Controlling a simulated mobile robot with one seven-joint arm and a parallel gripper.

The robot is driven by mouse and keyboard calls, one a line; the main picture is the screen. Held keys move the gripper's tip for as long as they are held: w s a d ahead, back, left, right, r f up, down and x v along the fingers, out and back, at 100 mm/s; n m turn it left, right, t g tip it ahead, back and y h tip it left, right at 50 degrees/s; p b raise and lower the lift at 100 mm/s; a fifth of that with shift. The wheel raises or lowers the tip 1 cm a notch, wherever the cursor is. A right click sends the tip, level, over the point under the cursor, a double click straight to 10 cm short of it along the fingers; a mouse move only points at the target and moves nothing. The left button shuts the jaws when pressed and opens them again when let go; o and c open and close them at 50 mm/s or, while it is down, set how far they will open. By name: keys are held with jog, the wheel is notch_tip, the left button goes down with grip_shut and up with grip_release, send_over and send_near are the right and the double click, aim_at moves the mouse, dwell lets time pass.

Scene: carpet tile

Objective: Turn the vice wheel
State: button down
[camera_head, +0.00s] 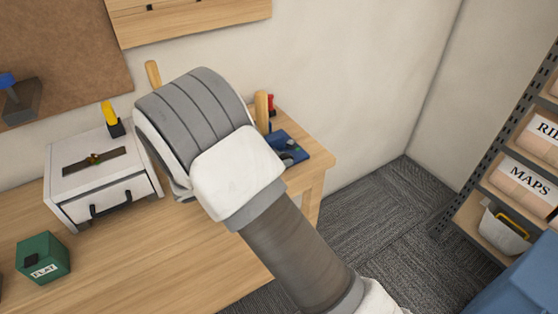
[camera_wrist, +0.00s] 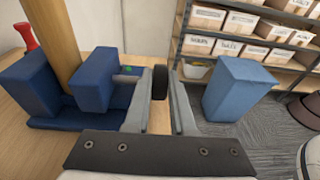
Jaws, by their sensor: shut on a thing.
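The blue vice (camera_head: 292,150) sits near the right end of the wooden workbench, partly hidden by my arm. In the wrist view the vice (camera_wrist: 92,80) fills the left side, with a wooden piece (camera_wrist: 55,40) upright between its jaws. The dark vice wheel (camera_wrist: 160,86) is at the vice's right end, seen edge-on. My gripper (camera_wrist: 161,74) has one finger on each side of the wheel and is shut on it. In the head view my own arm hides the fingers and most of the wheel.
A white drawer box (camera_head: 105,185) and a green box marked FLAT (camera_head: 43,258) stand on the bench to the left. Beyond the bench's right edge are carpet, a blue bin (camera_wrist: 237,90) and a shelf (camera_wrist: 255,45) of labelled boxes. A red object (camera_wrist: 27,37) stands behind the vice.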

dwell(0.4)
jog(key=c, duration=0.8)
grip_release()
jog(key=shift+o, duration=0.2)
jog(key=p+v, duration=0.1)
jog(key=v, duration=1.6)
jog(key=shift+s+a, duration=0.15)
jog(key=shift+s, duration=0.05)
